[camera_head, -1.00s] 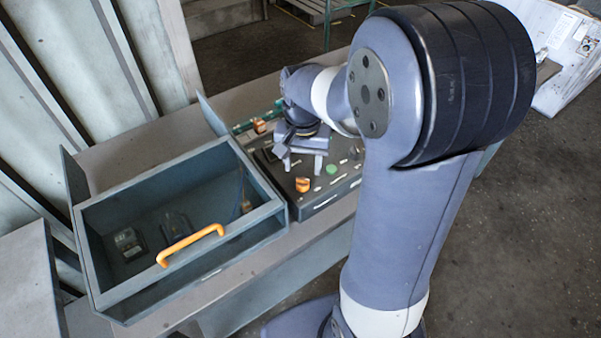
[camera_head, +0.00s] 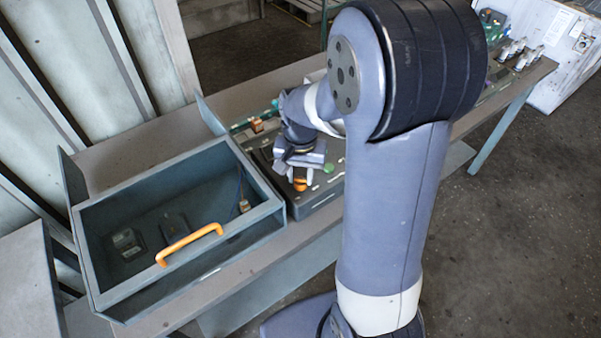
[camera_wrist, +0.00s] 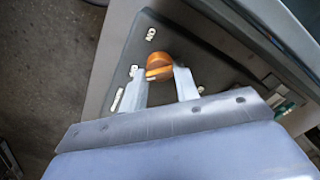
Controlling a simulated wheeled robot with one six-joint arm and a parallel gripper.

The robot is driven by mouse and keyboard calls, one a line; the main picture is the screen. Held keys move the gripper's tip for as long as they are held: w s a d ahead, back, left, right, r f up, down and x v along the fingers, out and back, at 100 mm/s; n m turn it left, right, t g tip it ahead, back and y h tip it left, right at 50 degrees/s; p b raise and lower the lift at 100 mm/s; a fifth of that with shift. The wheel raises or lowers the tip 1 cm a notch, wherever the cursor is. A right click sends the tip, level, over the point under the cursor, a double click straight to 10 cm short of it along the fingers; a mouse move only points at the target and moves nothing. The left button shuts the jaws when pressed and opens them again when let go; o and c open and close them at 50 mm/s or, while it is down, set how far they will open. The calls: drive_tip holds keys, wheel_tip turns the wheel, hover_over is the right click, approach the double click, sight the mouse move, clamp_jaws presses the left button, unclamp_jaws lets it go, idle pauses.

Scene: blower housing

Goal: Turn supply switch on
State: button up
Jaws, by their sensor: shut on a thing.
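The orange rotary switch knob (camera_wrist: 158,66) sits on the dark sloped control panel (camera_wrist: 190,45) in the wrist view. Small white labels lie around it on the panel. My gripper (camera_wrist: 160,76) is shut on the knob, with one finger on each side of it. In the head view the knob (camera_head: 300,185) shows just below my gripper (camera_head: 300,172), near the panel's front edge. A green button (camera_head: 328,168) is on the panel to its right. My wrist and arm hide part of the panel.
The open grey housing (camera_head: 100,285) with an orange handle (camera_head: 190,244) stands left of the panel and holds small dark parts. A small orange part (camera_head: 256,125) is at the panel's back. More equipment (camera_head: 515,50) stands at the bench's far right.

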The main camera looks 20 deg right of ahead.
drive_tip(key=c, duration=0.3)
drive_tip(key=shift+c, duration=0.2)
drive_tip(key=shift+m, duration=0.4)
drive_tip(key=m, duration=0.3)
drive_tip(key=shift+b, duration=0.35)
drive_tip(key=m, duration=0.4)
drive_tip(key=shift+m+b, duration=0.3)
drive_tip(key=m, duration=0.9)
drive_tip(key=shift+b, duration=0.4)
drive_tip(key=shift+m, duration=0.4)
